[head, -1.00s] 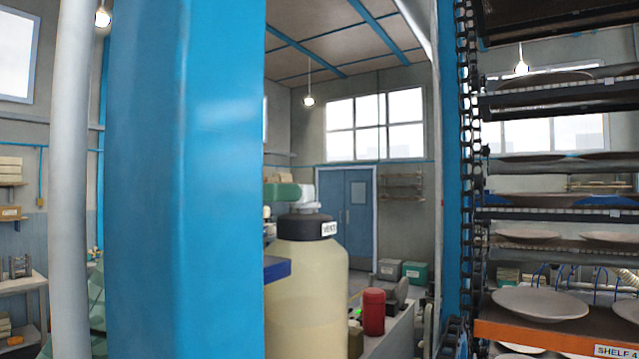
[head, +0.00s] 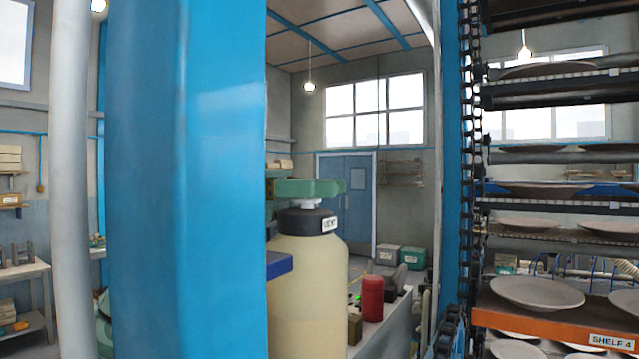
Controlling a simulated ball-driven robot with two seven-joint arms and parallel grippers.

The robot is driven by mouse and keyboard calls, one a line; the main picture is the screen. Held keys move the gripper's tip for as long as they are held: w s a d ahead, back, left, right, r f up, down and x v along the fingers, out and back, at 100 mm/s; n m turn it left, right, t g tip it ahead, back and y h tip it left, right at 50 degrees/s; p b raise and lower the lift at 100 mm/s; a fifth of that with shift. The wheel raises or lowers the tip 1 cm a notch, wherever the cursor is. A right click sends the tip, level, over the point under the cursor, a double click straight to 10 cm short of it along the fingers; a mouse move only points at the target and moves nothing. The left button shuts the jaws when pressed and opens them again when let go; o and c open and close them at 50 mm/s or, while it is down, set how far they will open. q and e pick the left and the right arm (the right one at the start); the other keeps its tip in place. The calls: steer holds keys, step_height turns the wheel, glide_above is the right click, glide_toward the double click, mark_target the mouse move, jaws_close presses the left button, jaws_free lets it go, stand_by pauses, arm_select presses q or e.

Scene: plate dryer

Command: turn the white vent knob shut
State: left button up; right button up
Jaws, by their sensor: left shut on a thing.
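A cream tank (head: 305,300) stands right of the blue post. It has a black cap (head: 296,222) with a VENT label (head: 330,224). The white vent knob (head: 306,204) shows only as a small pale piece on top of the cap. My left gripper (head: 308,196), with its green body, lies level over the knob and is shut on it. The green body hides most of the knob, so how far it is turned cannot be seen. The fingertips do not show clearly. My right gripper is out of view.
A wide blue post (head: 185,180) blocks the left middle. A red canister (head: 373,298) stands on a bench (head: 385,335) right of the tank. At the right, a rack with a chain (head: 470,130) holds plates (head: 537,293) above an orange SHELF 4 edge (head: 550,318).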

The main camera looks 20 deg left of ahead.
arm_select(q)
steer(key=m+g+p, duration=0.1)
steer(key=g, duration=0.1)
steer(key=m+g+p, duration=0.1)
steer(key=shift+s+r+g, duration=0.15)
steer(key=shift+r+g, duration=0.2)
steer(key=shift+g, duration=0.05)
steer(key=shift+s+f+m+g+p, duration=0.15)
steer(key=shift+f+m+g+p, duration=0.05)
steer(key=shift+m+g+p, duration=0.8)
steer(key=shift+f+b, duration=0.1)
steer(key=shift+b, duration=0.2)
steer(key=o, duration=1)
